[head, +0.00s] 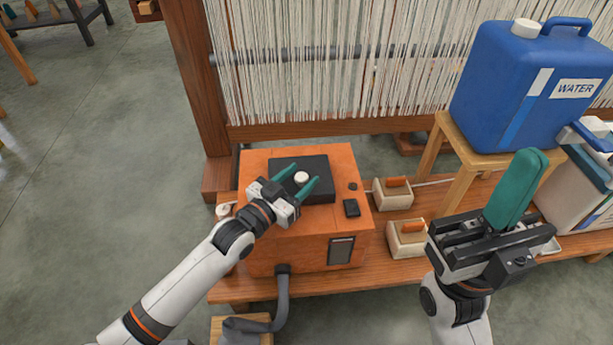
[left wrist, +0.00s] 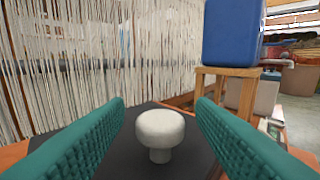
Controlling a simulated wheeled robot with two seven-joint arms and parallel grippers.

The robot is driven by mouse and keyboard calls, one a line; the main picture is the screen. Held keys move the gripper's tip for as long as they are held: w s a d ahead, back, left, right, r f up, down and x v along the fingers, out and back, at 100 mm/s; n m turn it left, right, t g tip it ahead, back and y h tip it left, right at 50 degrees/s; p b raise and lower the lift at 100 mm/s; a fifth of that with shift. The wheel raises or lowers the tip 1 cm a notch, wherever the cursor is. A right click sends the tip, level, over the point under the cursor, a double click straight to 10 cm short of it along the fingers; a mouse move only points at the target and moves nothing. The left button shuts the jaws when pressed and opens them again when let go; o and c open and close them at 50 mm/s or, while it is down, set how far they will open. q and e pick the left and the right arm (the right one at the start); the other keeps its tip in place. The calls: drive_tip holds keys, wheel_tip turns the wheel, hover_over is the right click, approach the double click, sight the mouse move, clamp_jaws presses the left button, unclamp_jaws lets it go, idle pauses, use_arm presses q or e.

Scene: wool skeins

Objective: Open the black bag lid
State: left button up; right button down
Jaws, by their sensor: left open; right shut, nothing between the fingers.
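The black lid (head: 318,187) lies flat on top of an orange box (head: 258,160), and it looks closed. A white round knob (head: 301,178) stands up from the lid. My left gripper (head: 298,182) is open, with its green fingers on either side of the knob. In the left wrist view the knob (left wrist: 160,130) stands between the two fingers, with a gap on each side, above the black lid (left wrist: 185,150). My right gripper (head: 516,185) is shut and empty, raised at the right, well apart from the box.
A loom with white threads (head: 330,60) stands behind the box. A blue water jug (head: 515,85) sits on a wooden stool (head: 455,150) at the right. Small cream boxes (head: 393,193) with orange tops stand right of the orange box. A grey hose (head: 283,300) hangs at its front.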

sight(307, 172)
use_arm(q)
drive_tip(key=shift+b+x, duration=0.35)
drive_tip(key=shift+x, duration=1.15)
drive_tip(key=shift+c, duration=0.3)
drive_tip(key=shift+r, duration=0.1)
clamp_jaws()
